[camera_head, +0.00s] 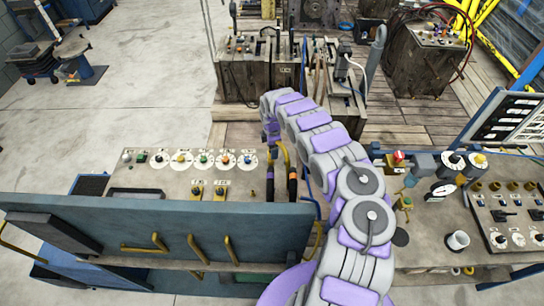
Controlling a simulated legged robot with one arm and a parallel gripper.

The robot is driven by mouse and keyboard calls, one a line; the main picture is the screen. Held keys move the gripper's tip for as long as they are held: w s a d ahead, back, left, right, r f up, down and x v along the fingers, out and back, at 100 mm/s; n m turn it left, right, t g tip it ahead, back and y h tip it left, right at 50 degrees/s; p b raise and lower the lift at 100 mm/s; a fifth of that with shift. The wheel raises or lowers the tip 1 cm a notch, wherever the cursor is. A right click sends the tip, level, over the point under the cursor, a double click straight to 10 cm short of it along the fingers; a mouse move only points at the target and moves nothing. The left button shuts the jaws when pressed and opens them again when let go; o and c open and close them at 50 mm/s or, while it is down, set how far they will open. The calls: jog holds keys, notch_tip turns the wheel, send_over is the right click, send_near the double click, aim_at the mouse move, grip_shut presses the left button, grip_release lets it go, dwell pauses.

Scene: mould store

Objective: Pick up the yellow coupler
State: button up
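My purple and grey arm reaches up from the bottom of the view and bends down at its far end. My gripper (270,136) is at that end, above the back right part of a worn control panel (145,183). Its fingers are too small and too covered to tell open from shut. Just below and beside it stand dark upright hose ends with yellow and orange bands (292,184) and a bent yellow pipe (284,152). I cannot tell which yellow piece is the coupler, or whether my gripper touches it.
A blue-grey plate with yellow handles (160,240) stands in front of the panel. Round knobs (203,159) line the panel's back left. A bench with valves and a white cup (457,241) is at right. Wooden control boxes (425,62) stand behind.

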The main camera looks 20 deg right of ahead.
jog(key=shift+a+f, duration=0.25)
jog(key=shift+a, duration=0.2)
jog(key=shift+f, duration=0.3)
jog(key=f, duration=0.3)
jog(key=shift+w+d, duration=0.1)
jog(key=shift+d, duration=0.1)
jog(key=shift+d+f, duration=0.3)
jog(key=shift+f, duration=0.4)
jog(key=shift+a, duration=0.4)
jog(key=shift+c, duration=1)
jog(key=shift+d, duration=0.2)
jog(key=c, duration=0.8)
grip_shut()
